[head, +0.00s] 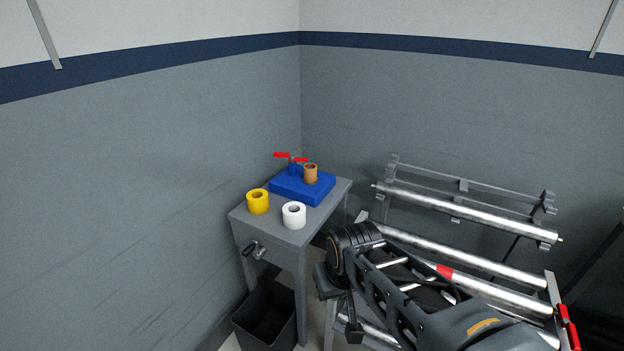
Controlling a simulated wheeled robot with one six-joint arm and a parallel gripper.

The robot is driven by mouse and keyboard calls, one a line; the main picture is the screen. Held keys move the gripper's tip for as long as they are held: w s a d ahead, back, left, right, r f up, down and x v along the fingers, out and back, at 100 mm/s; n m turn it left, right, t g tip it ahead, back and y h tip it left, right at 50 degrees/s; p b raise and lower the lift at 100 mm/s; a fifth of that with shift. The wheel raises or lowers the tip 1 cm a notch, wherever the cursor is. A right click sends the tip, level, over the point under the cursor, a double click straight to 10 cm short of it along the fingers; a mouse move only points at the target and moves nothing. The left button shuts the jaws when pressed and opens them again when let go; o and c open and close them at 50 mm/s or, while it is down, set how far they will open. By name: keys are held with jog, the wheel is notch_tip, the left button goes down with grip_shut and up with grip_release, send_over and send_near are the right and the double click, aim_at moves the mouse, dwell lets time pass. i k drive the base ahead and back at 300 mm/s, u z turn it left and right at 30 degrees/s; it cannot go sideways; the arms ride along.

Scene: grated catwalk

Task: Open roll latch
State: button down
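A metal roll rack (466,187) stands at the right with several shiny rollers. A red band (445,271) shows on a lower roller beside my arm. My arm covers the rack's lower front. Dark parts at the arm's far end (350,318) hang between the table and the rack, apart from the red handles; the fingers cannot be made out clearly.
A small grey table (290,235) stands in the corner with a yellow tape roll (258,203), a white tape roll (294,217) and a blue tape dispenser (291,191) holding a brown roll (310,175). A black bin (266,318) stands below. Walls close off the back.

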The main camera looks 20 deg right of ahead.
aim_at(291, 159)
jog(key=z, duration=0.35)
jog(key=k, duration=0.25)
jog(key=u, duration=1.15)
jog(key=i, duration=1.05)
jog(key=z, duration=0.35)
